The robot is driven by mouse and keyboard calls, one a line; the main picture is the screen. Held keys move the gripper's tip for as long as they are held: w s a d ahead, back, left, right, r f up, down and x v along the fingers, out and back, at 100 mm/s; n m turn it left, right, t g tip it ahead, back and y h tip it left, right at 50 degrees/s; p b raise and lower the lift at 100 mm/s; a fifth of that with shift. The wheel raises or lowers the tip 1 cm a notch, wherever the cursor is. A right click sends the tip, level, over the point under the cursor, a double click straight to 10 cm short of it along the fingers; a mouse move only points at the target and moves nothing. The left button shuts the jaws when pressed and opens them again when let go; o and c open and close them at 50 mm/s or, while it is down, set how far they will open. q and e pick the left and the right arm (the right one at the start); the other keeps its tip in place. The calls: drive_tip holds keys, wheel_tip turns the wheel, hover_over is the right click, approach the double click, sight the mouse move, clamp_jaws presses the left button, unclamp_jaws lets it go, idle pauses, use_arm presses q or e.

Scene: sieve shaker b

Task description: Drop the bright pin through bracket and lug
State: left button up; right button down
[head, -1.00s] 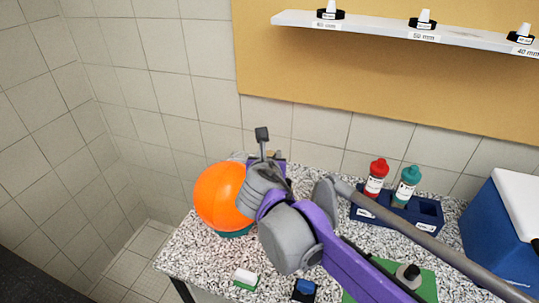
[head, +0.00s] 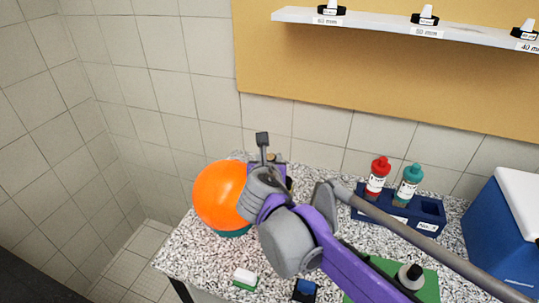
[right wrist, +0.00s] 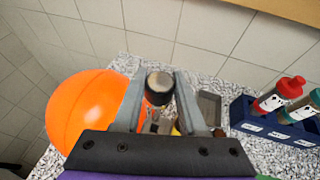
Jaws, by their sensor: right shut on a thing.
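My right gripper (right wrist: 160,88) is shut on a short dark cylinder with a pale, shiny end (right wrist: 159,80), seen nearly end-on between the two grey fingers. It looks like the head of the pin; its shaft cannot be made out. Just beyond the fingers, small metallic parts (right wrist: 158,126) show in the right wrist view, partly hidden. I cannot tell bracket from lug, or whether the pin touches them. In the head view my right arm (head: 290,240) covers most of this spot. My left gripper is not in view.
A big orange ball (head: 218,192) sits close left of my right gripper. A blue rack (head: 425,217) with a red-capped bottle (head: 378,178) and a teal-capped bottle (head: 408,186) stands right. A blue-and-white cooler (head: 510,240) is at far right. The tiled wall is close behind.

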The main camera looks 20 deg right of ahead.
drive_tip(key=shift+f+b, duration=0.7)
drive_tip(key=shift+f, duration=1.1)
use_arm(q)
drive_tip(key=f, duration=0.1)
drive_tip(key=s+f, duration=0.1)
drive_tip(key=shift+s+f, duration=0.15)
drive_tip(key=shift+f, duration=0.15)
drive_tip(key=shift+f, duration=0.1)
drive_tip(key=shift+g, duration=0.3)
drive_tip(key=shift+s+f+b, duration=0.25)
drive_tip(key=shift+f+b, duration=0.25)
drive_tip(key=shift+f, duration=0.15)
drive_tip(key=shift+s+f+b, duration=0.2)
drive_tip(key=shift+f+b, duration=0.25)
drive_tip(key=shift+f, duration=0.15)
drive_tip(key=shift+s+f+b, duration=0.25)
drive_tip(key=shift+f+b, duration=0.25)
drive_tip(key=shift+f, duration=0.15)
use_arm(e)
drive_tip(key=shift+f, duration=2.5)
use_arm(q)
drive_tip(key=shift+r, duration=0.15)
use_arm(e)
drive_tip(key=shift+r, duration=0.2)
